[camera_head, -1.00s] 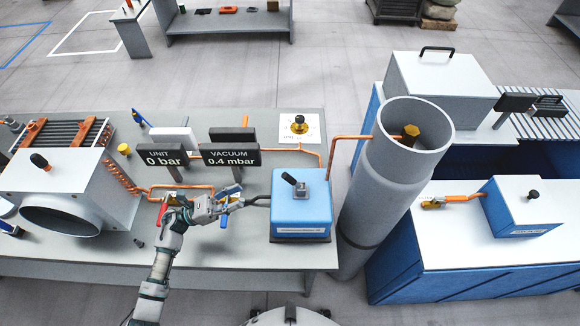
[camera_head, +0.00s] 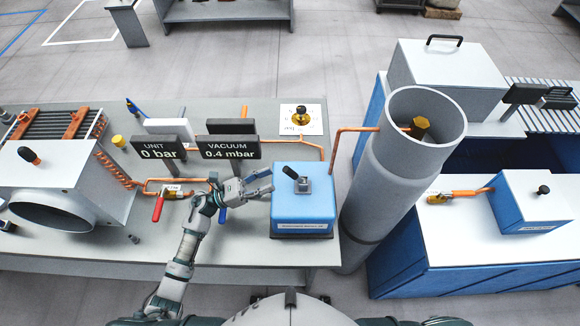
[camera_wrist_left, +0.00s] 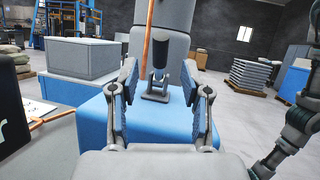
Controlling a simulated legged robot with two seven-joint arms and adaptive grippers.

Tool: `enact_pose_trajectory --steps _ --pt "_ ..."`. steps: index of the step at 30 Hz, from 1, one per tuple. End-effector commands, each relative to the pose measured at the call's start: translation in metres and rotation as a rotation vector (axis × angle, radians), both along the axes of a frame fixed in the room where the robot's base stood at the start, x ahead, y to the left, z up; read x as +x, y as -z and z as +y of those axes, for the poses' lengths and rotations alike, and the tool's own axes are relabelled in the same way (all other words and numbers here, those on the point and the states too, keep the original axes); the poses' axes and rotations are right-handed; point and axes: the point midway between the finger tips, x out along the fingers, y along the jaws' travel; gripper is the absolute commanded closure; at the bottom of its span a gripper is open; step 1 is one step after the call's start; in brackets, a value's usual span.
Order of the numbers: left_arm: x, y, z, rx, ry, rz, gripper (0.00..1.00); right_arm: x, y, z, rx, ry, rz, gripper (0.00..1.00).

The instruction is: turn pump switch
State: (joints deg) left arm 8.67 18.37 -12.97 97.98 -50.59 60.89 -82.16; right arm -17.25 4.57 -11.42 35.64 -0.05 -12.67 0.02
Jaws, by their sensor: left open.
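The pump is a blue box (camera_head: 303,210) with a light label on its front, standing at the right end of the grey bench. On its top is the pump switch (camera_head: 290,173), a black-tipped lever on a small grey bracket, leaning up and left in the head view. My left gripper (camera_head: 271,181) is open and empty at the left edge of the pump, close to the switch and level with it. In the left wrist view the switch (camera_wrist_left: 160,57) stands upright between the two spread fingers (camera_wrist_left: 160,95), ahead of them and apart from both. My right gripper does not show.
A tall grey cylinder (camera_head: 390,190) stands right of the pump, with a copper pipe (camera_head: 334,150) beside it. The UNIT display (camera_head: 159,152) reads 0 bar and the VACUUM display (camera_head: 231,147) 0.4 mbar. A red-handled valve (camera_head: 158,207) lies left of my gripper.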

Motion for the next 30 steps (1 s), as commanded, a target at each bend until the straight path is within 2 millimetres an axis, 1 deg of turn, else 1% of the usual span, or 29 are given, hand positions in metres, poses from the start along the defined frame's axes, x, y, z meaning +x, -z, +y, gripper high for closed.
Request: enact_pose_trajectory --steps 1,3,6,9,15,23,24,26,27,29,30 --pt "0.002 -0.009 -0.011 -0.003 0.003 -0.001 0.53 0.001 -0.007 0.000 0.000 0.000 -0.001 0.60" --pt "0.005 -0.015 -0.025 -0.003 0.001 -0.001 0.53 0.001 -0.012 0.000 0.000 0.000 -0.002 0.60" --pt "0.009 -0.022 -0.043 -0.002 0.001 -0.002 0.53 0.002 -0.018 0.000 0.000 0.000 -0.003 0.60" --pt "0.011 -0.026 -0.057 -0.002 0.002 -0.001 0.53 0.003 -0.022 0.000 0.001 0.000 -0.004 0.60" --pt "0.015 -0.030 -0.071 -0.001 0.000 0.000 0.53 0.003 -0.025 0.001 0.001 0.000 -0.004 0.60" --pt "0.015 -0.030 -0.072 0.000 0.000 0.000 0.53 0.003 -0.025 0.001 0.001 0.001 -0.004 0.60" --pt "0.015 -0.029 -0.072 0.000 0.000 0.000 0.57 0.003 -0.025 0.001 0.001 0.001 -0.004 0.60" --pt "0.015 -0.029 -0.072 0.000 0.000 0.000 0.72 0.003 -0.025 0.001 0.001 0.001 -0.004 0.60" --pt "0.015 -0.030 -0.072 0.000 0.000 0.000 0.82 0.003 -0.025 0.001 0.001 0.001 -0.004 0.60" --pt "0.015 -0.029 -0.072 0.000 0.000 0.000 0.97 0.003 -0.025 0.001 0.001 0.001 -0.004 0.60" --pt "0.015 -0.029 -0.071 0.000 0.000 0.000 1.00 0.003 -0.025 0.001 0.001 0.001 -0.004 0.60"
